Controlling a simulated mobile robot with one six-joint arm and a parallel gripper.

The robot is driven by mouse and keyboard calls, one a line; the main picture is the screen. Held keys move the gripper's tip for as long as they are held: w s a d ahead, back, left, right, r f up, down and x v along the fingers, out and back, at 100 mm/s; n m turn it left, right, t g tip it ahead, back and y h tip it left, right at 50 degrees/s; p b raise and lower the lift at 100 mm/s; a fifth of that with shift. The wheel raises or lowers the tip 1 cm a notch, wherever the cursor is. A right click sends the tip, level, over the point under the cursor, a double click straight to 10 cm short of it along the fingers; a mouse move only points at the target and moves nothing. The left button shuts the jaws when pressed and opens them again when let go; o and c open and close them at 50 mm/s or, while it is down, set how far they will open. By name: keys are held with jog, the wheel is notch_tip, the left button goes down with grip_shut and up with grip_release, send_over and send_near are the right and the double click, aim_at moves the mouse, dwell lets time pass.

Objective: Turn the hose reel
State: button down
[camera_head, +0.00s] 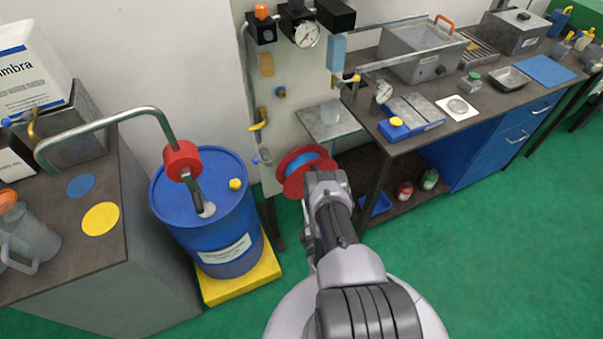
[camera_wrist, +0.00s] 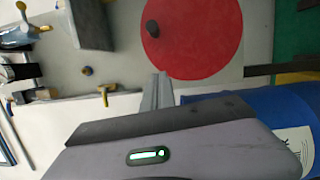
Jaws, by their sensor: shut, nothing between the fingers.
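The hose reel (camera_head: 292,178) hangs low on the grey panel in the head view, red-rimmed with blue inside. My arm covers its lower right part. In the wrist view the reel is a large flat red disc (camera_wrist: 200,45) at the top, with a dark round knob (camera_wrist: 152,28) near its left edge. My gripper (camera_wrist: 157,76) shows there as two grey fingers close together, shut and empty. Their tips appear just below the disc's lower left edge, apart from the knob in the picture. Whether they touch the disc cannot be told. The fingers are hidden in the head view.
A blue drum (camera_head: 215,240) with a red-collared pump stands on a yellow base (camera_head: 240,285) left of the reel. A workbench (camera_head: 460,115) stands to the right, with a low shelf holding small jars. The panel (camera_head: 285,95) carries a gauge and valves. Green floor lies around.

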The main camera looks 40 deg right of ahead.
aim_at(309, 168)
jog(key=b+x, duration=0.9)
jog(key=b, duration=0.5)
jog(key=shift+w+d+f, duration=0.1)
jog(key=shift+w+d, duration=0.05)
jog(key=shift+w, duration=0.15)
jog(key=d, duration=0.1)
jog(key=d+b, duration=0.1)
jog(key=shift+s+d, duration=0.4)
jog(key=shift+s+d+r, duration=0.1)
jog(key=shift+d+r, duration=0.15)
jog(key=shift+d, duration=0.25)
jog(key=shift+s+d+r, duration=0.1)
